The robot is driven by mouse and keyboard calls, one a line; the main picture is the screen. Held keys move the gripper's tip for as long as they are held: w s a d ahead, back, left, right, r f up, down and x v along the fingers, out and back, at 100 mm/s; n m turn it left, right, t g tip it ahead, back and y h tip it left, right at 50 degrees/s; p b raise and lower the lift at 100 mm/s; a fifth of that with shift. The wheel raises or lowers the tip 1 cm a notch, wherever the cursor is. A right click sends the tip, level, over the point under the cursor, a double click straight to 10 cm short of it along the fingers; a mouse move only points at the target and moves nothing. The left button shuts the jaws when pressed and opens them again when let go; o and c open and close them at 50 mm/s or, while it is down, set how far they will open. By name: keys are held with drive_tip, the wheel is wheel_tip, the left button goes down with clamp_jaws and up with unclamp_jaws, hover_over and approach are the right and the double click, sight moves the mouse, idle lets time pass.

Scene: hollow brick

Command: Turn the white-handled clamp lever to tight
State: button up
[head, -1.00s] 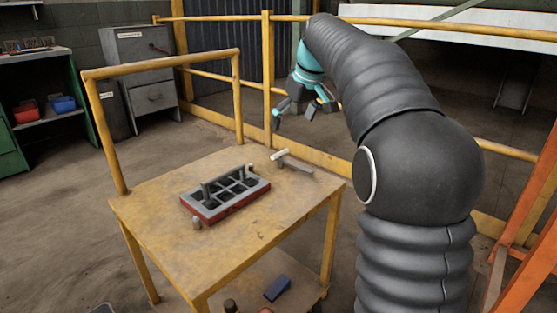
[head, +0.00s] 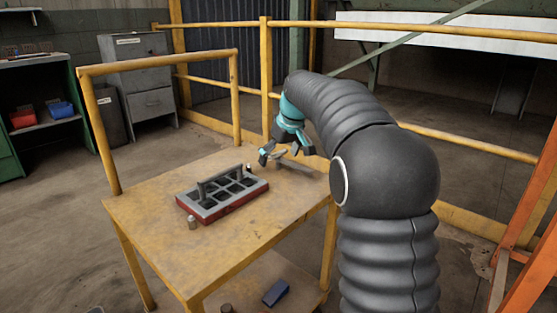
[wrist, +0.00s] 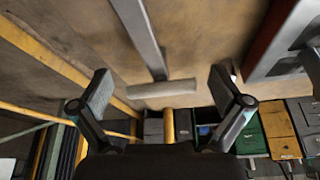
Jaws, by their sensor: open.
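The clamp lever (head: 298,167) is a grey bar lying near the far right corner of the yellow table (head: 150,228). In the wrist view its bar (wrist: 143,38) runs down from the top edge to a pale crosswise handle (wrist: 160,89). My gripper (head: 284,151) is open over that corner and partly covers the lever in the head view. In the wrist view the handle shows between the two spread fingers of my gripper (wrist: 160,80), with a gap on each side. I cannot tell the height gap.
A red-sided grey mould (head: 237,200) with several cells stands mid-table, left of the lever. A small cylinder (head: 192,222) stands at its front left corner. A yellow rail (head: 150,62) rises at the table's far left side. A blue block (head: 276,292) lies below.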

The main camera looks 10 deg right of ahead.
drive_tip(key=shift+w+f, duration=0.1)
drive_tip(key=shift+f, duration=0.1)
drive_tip(key=c, duration=1.1)
